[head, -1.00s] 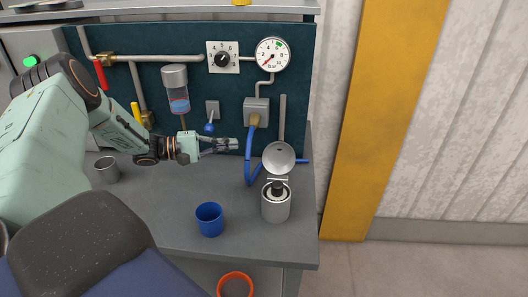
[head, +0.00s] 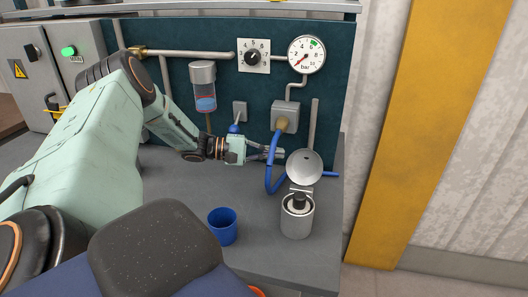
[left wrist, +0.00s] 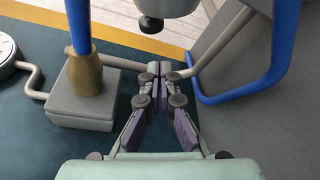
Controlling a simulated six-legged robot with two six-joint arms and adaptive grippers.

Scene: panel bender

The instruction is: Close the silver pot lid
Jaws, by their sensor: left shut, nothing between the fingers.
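The silver pot (head: 297,222) stands on the bench near its right end, with a dark round part inside its mouth. Its lid (head: 304,168) stands open and tilted up behind the mouth, pale inner face toward me. A silver edge with a dark knob, seemingly the lid (left wrist: 165,5), shows at the top of the left wrist view. My left gripper (head: 281,153) is shut and empty, just left of the lid, close to the blue hose. Its fingertips (left wrist: 160,70) meet in the left wrist view, apart from the lid. My right gripper is out of view.
The blue hose (head: 269,182) loops down from a grey wall box (head: 285,117), beside my fingers. A blue mug (head: 223,228) stands left of the pot. A gauge (head: 306,55), dial (head: 253,56) and pipes line the teal panel. Bench between mug and panel is clear.

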